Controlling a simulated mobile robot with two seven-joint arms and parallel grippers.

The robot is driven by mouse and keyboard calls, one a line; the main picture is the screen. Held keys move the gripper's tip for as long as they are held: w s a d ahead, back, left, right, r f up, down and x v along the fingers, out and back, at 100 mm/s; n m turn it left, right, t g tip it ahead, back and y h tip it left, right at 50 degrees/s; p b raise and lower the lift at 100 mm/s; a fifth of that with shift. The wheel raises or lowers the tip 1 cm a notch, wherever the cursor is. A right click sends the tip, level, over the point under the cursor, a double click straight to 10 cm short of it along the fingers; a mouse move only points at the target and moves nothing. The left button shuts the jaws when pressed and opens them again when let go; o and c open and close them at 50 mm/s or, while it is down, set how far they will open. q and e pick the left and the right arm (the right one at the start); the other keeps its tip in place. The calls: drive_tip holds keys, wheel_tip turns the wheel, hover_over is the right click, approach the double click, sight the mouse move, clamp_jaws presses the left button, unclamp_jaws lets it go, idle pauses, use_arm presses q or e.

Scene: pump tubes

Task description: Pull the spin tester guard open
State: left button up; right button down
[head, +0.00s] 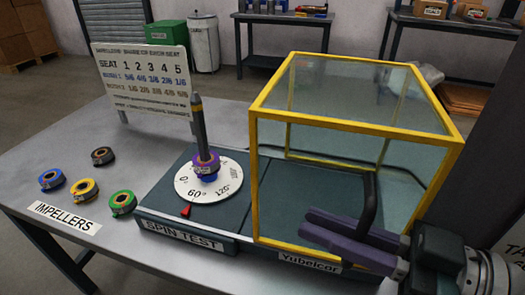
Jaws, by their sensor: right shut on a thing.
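The spin tester guard (352,122) is a clear box with a yellow frame. It stands over the right part of the dark spin tester base (155,206), to the right of the dial (186,188). The dial and its upright spindle (201,135) are outside the guard, uncovered. A purple and a blue ring sit around the spindle's foot. My right gripper (309,226), with purple fingers, is at the guard's front right and shut on its dark handle (371,190). My left gripper is not in view.
Several loose impellers, blue (52,180), yellow (84,191), green (122,203) and dark (103,156), lie on the table's left. A seat sign (142,80) stands at the back. The table (140,135) is bare between them. A dark panel (500,130) stands right of the guard.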

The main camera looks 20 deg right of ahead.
drive_tip(key=c, duration=0.9)
unclamp_jaws()
drive_tip(key=v, duration=1)
